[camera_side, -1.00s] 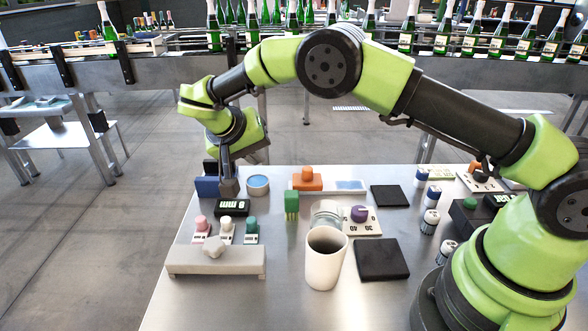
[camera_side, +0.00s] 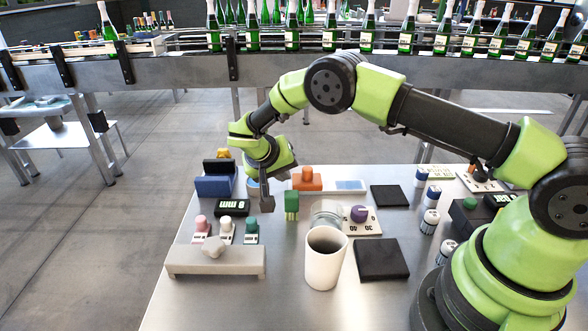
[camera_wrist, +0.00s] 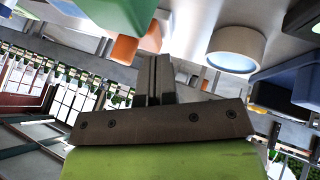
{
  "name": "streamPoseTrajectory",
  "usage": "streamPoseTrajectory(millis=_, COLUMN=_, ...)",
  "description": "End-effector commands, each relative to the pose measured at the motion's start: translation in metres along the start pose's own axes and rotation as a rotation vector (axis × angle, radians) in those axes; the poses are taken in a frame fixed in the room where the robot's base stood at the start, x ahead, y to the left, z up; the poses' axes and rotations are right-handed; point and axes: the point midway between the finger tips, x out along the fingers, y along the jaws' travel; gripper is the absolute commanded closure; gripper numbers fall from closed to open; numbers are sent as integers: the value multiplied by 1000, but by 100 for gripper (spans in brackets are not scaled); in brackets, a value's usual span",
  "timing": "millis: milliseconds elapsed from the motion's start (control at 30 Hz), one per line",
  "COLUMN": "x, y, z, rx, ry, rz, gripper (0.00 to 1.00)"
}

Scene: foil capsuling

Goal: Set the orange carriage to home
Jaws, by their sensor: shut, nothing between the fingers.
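The orange carriage (camera_side: 307,180) sits near the back of the metal table, with a pale strip and a blue panel beside it on the right. It also shows at the upper left of the wrist view (camera_wrist: 124,50), partly hidden by a green block (camera_wrist: 122,14). My gripper (camera_side: 266,205) points down to the left of the green block and the carriage, apart from both. In the wrist view my gripper's fingers (camera_wrist: 159,75) are together with nothing between them. Whether the fingertips touch the table is hard to tell.
The green block (camera_side: 291,204) stands in front of the carriage. A blue-topped round dish (camera_wrist: 236,46) and a blue holder (camera_side: 215,185) are at the left. A white cup (camera_side: 325,265), a purple dial (camera_side: 359,213) and dark pads (camera_side: 381,259) stand further forward and right.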

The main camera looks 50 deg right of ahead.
Motion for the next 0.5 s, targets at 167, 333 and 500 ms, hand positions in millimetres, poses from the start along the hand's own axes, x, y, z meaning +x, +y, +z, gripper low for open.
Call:
streamPoseTrajectory(millis=167, x=8, y=16, z=0, rx=-1, ry=-1, rz=1, gripper=100)
streamPoseTrajectory(millis=333, x=12, y=23, z=1, rx=-1, ry=-1, rz=0, gripper=100)
streamPoseTrajectory(millis=500, x=12, y=24, z=1, rx=-1, ry=0, rz=-1, gripper=100)
